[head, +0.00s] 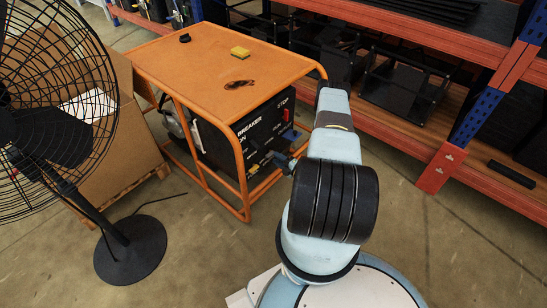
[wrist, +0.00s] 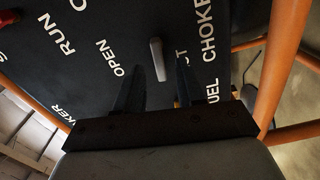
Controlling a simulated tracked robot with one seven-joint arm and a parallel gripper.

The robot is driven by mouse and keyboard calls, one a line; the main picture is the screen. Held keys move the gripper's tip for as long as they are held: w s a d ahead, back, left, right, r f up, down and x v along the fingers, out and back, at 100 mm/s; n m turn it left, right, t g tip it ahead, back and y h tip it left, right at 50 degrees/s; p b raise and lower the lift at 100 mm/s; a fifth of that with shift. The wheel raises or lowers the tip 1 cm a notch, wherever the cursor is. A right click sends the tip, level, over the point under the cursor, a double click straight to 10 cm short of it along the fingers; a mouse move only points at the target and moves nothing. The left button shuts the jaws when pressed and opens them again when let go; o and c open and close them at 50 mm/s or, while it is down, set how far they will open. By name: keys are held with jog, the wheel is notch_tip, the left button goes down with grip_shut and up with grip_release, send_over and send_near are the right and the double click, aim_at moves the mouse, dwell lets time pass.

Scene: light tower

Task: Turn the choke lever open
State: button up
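The choke lever (wrist: 158,60) is a small grey lever on the black control panel (wrist: 95,40), seen in the wrist view. The word OPEN is to its left, CHOKE to its upper right, and a partly covered label is just right of it. My gripper (wrist: 160,68) is open, with one dark finger on each side of the lever's lower end. A gap shows on both sides, and contact cannot be told. In the head view the panel (head: 243,138) is on the orange generator's near side; my arm hides its right part and the lever.
The generator's orange tube frame (head: 205,150) surrounds the panel, and an orange bar (wrist: 287,65) runs close right of my gripper. A black fan (head: 128,250) and cardboard box (head: 125,150) stand left; shelving (head: 440,165) stands right.

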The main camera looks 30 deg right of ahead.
aim_at(270, 154)
jog(key=shift+x, duration=1.6)
jog(key=shift+c, duration=0.3)
grip_shut()
